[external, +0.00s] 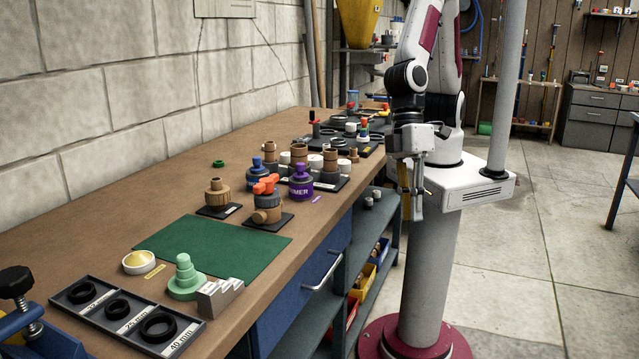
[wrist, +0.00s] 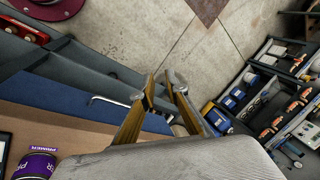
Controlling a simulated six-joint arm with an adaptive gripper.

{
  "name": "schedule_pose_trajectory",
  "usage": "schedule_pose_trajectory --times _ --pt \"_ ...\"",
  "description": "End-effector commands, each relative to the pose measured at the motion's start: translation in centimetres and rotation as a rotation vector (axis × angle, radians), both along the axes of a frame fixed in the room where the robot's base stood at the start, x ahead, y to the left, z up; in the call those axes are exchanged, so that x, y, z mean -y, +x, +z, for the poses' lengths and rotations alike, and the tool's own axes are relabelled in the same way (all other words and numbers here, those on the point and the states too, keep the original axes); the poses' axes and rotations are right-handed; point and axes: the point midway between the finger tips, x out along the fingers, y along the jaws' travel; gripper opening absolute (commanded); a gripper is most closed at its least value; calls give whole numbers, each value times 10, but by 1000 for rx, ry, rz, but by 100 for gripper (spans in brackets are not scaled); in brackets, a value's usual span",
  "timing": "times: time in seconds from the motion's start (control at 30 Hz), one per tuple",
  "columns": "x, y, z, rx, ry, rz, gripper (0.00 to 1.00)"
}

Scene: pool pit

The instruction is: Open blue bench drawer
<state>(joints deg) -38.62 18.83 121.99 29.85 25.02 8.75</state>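The blue bench drawer (external: 298,297) is set in the front of the workbench under its top and looks closed. Its pale bar handle (external: 322,274) sticks out from the blue face. In the wrist view the blue face (wrist: 50,96) lies at the left, with the handle (wrist: 108,100) left of my fingers. My gripper (external: 411,205) hangs fingers down in front of the bench, beyond and to the right of the handle, apart from it. In the wrist view my gripper (wrist: 162,82) has a gap between its brown fingers and holds nothing.
Open shelves with yellow (external: 364,281) and blue bins are right of the drawer. The bench top carries a green mat (external: 212,246), fittings, a purple primer can (external: 301,182) and a black ring tray (external: 125,315). The floor (external: 520,270) at the right is clear.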

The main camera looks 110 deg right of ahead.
Motion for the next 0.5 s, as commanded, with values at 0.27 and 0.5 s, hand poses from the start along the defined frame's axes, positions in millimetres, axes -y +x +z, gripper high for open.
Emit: schedule_pose_trajectory --times 0.27,0.5 --pt "-57 17 -44 2 48 -137 14" --pt "-98 33 -85 21 86 -287 14"
